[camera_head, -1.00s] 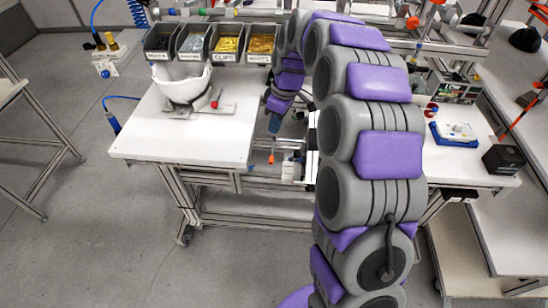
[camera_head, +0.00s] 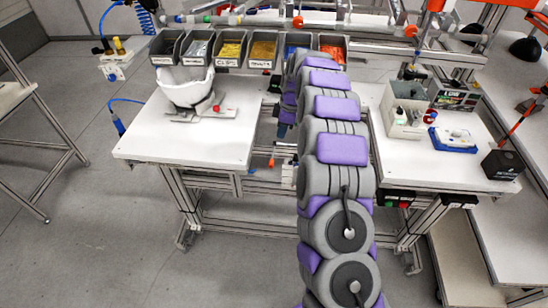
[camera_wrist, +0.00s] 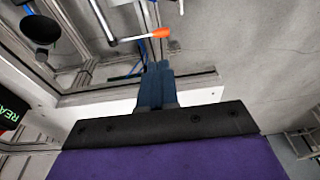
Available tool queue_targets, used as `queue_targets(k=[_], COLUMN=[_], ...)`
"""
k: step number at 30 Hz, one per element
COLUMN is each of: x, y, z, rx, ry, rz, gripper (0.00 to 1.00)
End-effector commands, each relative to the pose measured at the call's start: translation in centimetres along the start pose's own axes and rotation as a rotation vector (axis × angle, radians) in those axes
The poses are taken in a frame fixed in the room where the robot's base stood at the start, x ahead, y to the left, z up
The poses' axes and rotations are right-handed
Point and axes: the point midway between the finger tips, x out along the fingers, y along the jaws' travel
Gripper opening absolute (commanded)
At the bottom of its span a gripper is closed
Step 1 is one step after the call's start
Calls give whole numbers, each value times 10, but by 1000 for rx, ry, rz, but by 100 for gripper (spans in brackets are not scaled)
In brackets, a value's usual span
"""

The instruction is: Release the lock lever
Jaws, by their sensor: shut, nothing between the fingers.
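A lever with a thin metal rod and an orange tip (camera_wrist: 160,33) shows at the top middle of the wrist view. A small orange tip (camera_head: 271,162) also shows beside my arm in the head view, at the gap right of the left worktop. My gripper (camera_wrist: 158,68) is shut and empty, its dark blue fingers pointing toward the orange tip. They look apart from it in the picture; the depth between them is unclear. In the head view my arm hides much of the gap, and my fingertips are hard to make out.
A white helmet shell (camera_head: 187,86) sits on a fixture with a red knob (camera_head: 216,108) on the left worktop (camera_head: 150,135). Several parts bins (camera_head: 229,48) line the back. The right worktop (camera_head: 400,165) holds a blue-and-white device (camera_head: 453,139) and a black box (camera_head: 502,164).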

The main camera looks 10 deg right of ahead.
Motion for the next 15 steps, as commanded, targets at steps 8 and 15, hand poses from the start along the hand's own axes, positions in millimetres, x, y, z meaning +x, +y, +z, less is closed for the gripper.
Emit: queue_targets(k=[8, 15], x=[4, 30], y=[0, 0], z=[0, 0], rx=[0, 1], ry=[0, 0], rz=[-1, -2], gripper=[0, 0])
